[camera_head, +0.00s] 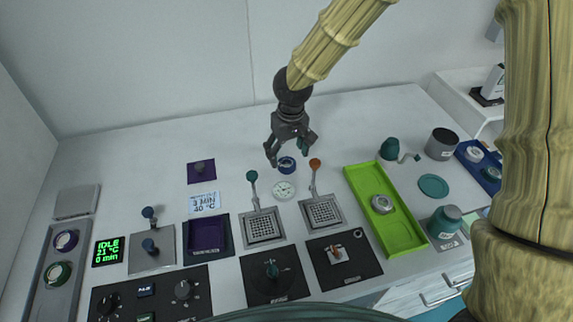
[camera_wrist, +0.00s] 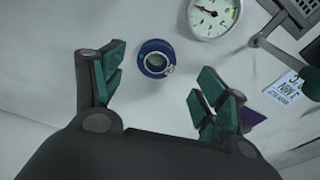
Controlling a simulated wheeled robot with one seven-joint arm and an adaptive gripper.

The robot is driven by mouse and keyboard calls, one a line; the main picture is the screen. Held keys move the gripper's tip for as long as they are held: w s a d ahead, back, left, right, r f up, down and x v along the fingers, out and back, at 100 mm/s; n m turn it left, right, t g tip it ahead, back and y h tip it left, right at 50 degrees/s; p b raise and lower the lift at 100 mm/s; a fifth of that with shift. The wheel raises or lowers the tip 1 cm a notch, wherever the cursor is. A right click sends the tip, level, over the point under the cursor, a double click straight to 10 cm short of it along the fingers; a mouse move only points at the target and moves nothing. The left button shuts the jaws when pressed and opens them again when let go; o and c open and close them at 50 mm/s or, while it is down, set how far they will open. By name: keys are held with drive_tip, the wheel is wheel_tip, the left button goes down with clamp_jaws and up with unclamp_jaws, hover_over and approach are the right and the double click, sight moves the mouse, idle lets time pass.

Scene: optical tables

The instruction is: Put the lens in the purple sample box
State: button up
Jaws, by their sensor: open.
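A small round piece with a blue rim and a pale, glassy centre, which looks like the lens (camera_head: 287,165), lies on the white table. It also shows in the wrist view (camera_wrist: 157,60), between and beyond my fingertips. My gripper (camera_head: 288,154) is open and empty above it, pointing down, and its teal-padded fingers show in the wrist view (camera_wrist: 160,80). The fingers do not appear to touch the piece. The purple sample box (camera_head: 207,236) looks like a shallow open tray, front left of the gripper, and seems empty. A purple square plate with a knob (camera_head: 201,171) lies behind it.
A round dial (camera_head: 284,190) lies just in front of the blue-rimmed piece. Two perforated plates with upright levers (camera_head: 263,226) stand nearer the front. A green tray (camera_head: 403,231) holding a round metal piece is to the right. Table left of the gripper is mostly clear.

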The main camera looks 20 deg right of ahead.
sight(287, 163)
drive_tip(key=f, duration=0.1)
drive_tip(key=f+p, duration=0.1)
drive_tip(key=f, duration=0.1)
drive_tip(key=shift+w+d+f, duration=0.15)
drive_tip(key=shift+w+d, duration=0.05)
drive_tip(key=shift+w, duration=0.2)
drive_tip(key=shift+f, duration=0.8)
drive_tip(key=shift+c, duration=0.2)
drive_tip(key=c, duration=1.2)
drive_tip(key=shift+w+r, duration=0.1)
